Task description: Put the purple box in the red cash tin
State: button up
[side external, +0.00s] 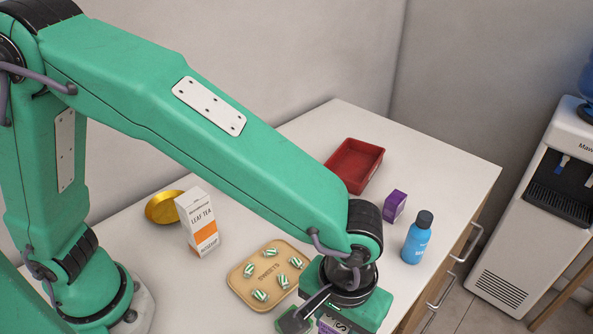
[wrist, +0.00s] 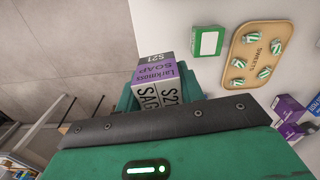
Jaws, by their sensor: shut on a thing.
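The red cash tin (side external: 356,165) sits at the back of the counter in the side view. It looks empty and is not in the wrist view. A small purple box (side external: 395,206) stands upright right of the tin; a purple box also shows at the right edge of the wrist view (wrist: 288,110). My gripper (side external: 325,319) is at the bottom of the side view, in front of the sweets tray and away from the tin.
A sweets tray (side external: 239,279) lies behind my gripper. A blue bottle (side external: 416,240) stands right of the purple box. A leaf tea carton (side external: 198,221) and a gold dish (side external: 160,208) are at left. A green-and-white box (wrist: 208,41) lies near the tray.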

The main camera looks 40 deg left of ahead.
jog(key=w+a+n, duration=0.2)
jog(key=w+a, duration=0.4)
jog(key=w, duration=0.5)
jog(key=w+a+n, duration=0.3)
jog(key=w+a, duration=0.4)
jog(key=w, duration=0.4)
jog(key=w+a+n, duration=0.2)
jog(key=w+a, duration=0.5)
jog(key=w, duration=0.4)
jog(key=shift+r, duration=0.3)
send_near(341, 170)
jog(key=s+d+f, duration=0.2)
jog(key=s, duration=0.1)
jog(key=shift+s+d+f, duration=0.2)
jog(key=shift+s, duration=0.1)
jog(key=shift+f, duration=2)
jog(key=shift+f, duration=0.15)
jog(key=o, duration=0.7)
jog(key=shift+o, duration=0.2)
